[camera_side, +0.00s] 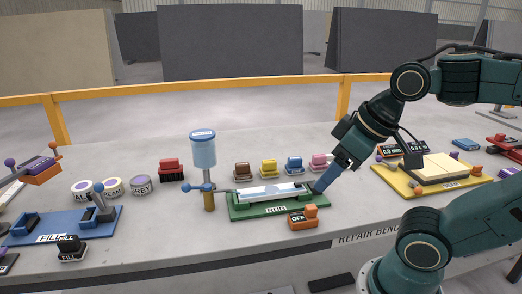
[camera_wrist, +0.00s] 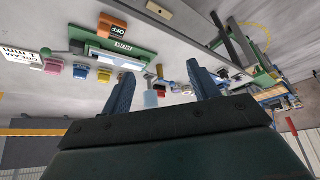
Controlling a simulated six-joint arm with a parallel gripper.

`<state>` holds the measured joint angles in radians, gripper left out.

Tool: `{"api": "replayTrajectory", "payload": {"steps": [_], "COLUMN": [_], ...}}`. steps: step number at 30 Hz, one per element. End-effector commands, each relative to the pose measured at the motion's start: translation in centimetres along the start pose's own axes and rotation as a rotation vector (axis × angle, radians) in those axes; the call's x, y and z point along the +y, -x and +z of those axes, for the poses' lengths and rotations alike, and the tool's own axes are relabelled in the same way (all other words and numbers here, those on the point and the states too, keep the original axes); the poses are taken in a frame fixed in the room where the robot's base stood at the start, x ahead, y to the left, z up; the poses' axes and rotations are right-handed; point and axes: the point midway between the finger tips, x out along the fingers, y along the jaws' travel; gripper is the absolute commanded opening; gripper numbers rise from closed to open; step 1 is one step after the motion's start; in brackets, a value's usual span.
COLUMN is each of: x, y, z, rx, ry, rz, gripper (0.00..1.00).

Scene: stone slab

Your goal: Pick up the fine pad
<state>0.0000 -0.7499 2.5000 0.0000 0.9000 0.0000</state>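A row of small pads with coloured grips stands behind the green fixture in the side view: brown (camera_side: 242,171), yellow (camera_side: 268,167), blue (camera_side: 293,164) and pink (camera_side: 319,161). A red pad (camera_side: 171,169) stands farther left. I cannot read which one is the fine pad. The wrist view also shows the pink pad (camera_wrist: 52,66), blue pad (camera_wrist: 80,71) and yellow pad (camera_wrist: 104,76). My gripper (camera_side: 322,187) is at the right end of the green fixture, near the pink pad. Its blue fingers (camera_wrist: 161,82) are apart with nothing held between them.
The green fixture (camera_side: 282,209) holds a pale slab, with an orange OFF switch (camera_side: 303,216) in front. A blue-topped dispenser (camera_side: 203,151) stands left of it. A yellow tray (camera_side: 467,184) lies right. Round tape-like pots (camera_side: 112,186) and a blue fixture (camera_side: 50,228) are at left.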

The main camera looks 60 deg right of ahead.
Motion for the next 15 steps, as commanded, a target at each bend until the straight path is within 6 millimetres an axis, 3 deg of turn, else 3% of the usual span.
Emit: {"api": "replayTrajectory", "payload": {"steps": [15], "x": [0.02], "y": [0.11], "z": [-0.85], "rx": [-0.006], "ry": [0.010], "rz": [-0.002], "gripper": [0.71]}}
